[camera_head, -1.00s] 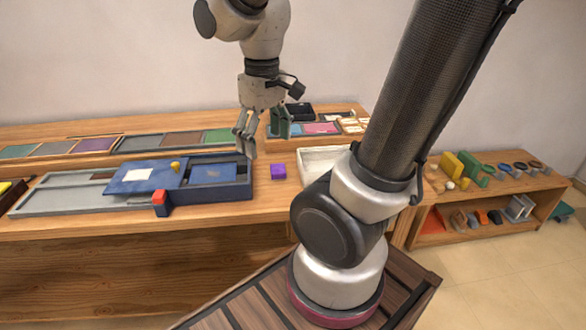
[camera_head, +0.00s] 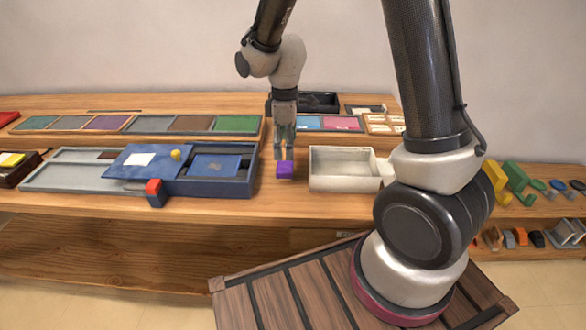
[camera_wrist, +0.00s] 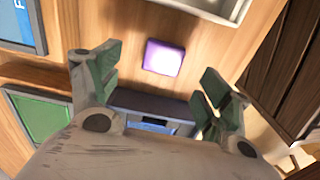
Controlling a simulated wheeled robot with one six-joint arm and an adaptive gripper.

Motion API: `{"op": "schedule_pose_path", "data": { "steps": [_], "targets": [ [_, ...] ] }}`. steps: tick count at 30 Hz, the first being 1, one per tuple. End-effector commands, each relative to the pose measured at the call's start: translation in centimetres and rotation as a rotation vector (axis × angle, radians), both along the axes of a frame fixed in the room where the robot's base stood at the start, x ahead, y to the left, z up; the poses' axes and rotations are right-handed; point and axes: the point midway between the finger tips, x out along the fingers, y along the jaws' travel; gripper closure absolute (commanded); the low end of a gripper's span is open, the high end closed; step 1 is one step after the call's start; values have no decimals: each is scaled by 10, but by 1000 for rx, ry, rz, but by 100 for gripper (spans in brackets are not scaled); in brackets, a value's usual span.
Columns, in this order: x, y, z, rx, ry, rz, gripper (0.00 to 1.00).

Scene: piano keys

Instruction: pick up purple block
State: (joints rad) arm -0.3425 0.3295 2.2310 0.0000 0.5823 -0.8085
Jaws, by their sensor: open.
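The purple block (camera_head: 286,171) sits on the wooden table, between the blue box on the left and the white tray on the right. In the wrist view the purple block (camera_wrist: 163,57) lies ahead of the fingertips, roughly midway between them. My gripper (camera_head: 284,155) is open and empty, pointing down just above and slightly behind the block. In the wrist view its two fingers (camera_wrist: 158,82) are spread wide with green inner pads. I cannot tell the exact height gap between fingertips and block.
The blue box (camera_head: 243,188) with a sliding lid and a red-topped blue block (camera_head: 154,193) stands left. The white open tray (camera_head: 345,183) is close on the right. A black tray (camera_head: 318,101) and coloured panels (camera_head: 237,123) lie behind. Bare table surrounds the block.

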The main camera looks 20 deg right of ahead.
Motion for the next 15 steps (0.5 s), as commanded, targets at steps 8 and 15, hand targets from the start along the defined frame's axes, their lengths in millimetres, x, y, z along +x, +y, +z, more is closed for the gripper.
{"op": "schedule_pose_path", "data": {
  "steps": [8,15],
  "targets": [
    [-1,0,-24,0,1,30,21],
    [-6,5,-59,-1,3,30,21]
  ]
}}
